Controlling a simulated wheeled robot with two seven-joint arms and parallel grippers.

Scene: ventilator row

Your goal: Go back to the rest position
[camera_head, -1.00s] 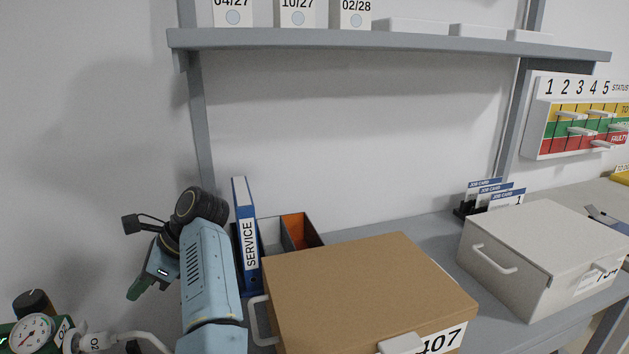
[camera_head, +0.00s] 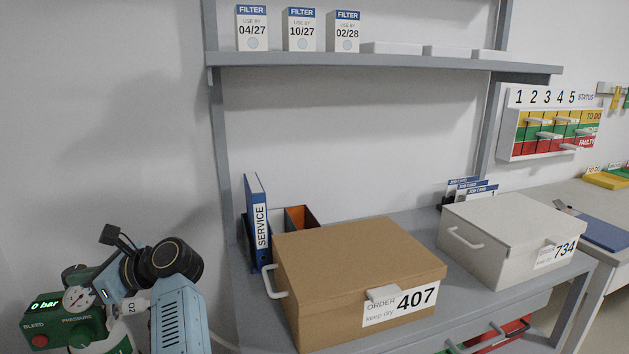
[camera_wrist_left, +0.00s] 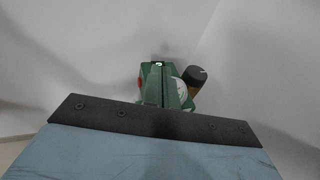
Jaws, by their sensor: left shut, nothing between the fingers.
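My left gripper (camera_head: 106,280) is at the lower left of the head view, under my blue forearm and black wrist joint, and its fingers are hard to separate from the green tester behind. In the left wrist view my left gripper (camera_wrist_left: 163,88) is shut, with nothing seen between its green fingers. The green tester (camera_head: 60,325) shows "0 bar", a red button, a round gauge (camera_head: 78,299) and a dark knob; part of it is hidden by my arm. Whether the gripper touches it, I cannot tell. My right gripper is not in view.
A brown box "407" (camera_head: 345,262) and a white box "734" (camera_head: 507,232) stand on the grey bench. A blue SERVICE binder (camera_head: 257,215) stands behind. A shelf (camera_head: 380,60) with filter boxes spans above. The wall left of the shelf post is bare.

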